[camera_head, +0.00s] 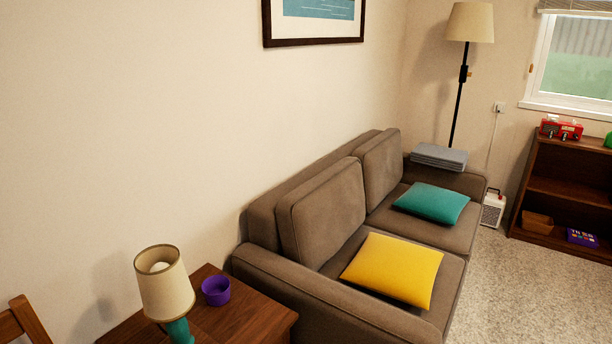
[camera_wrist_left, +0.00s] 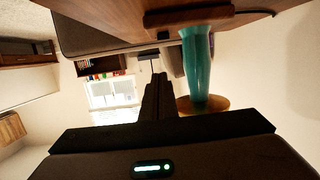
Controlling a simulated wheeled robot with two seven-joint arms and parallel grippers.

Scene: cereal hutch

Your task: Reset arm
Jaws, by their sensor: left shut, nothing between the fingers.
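My left gripper (camera_wrist_left: 156,82) shows in the left wrist view with its dark fingers shut together and nothing between them. That view looks upside down. The teal base of the table lamp (camera_wrist_left: 197,65) is close by, just to the right of the fingers. I cannot tell the exact gap between them. In the head view the table lamp (camera_head: 165,287) has a cream shade and stands on the wooden side table (camera_head: 245,323). Neither gripper shows in the head view, and my right gripper is in no view.
A purple bowl (camera_head: 216,291) sits on the side table beside the lamp. A brown sofa (camera_head: 322,208) with yellow (camera_head: 394,269) and teal (camera_head: 432,203) cushions stands right of it. A wooden chair (camera_head: 22,320) edges in at lower left. Speckled floor (camera_head: 515,290) is free at right.

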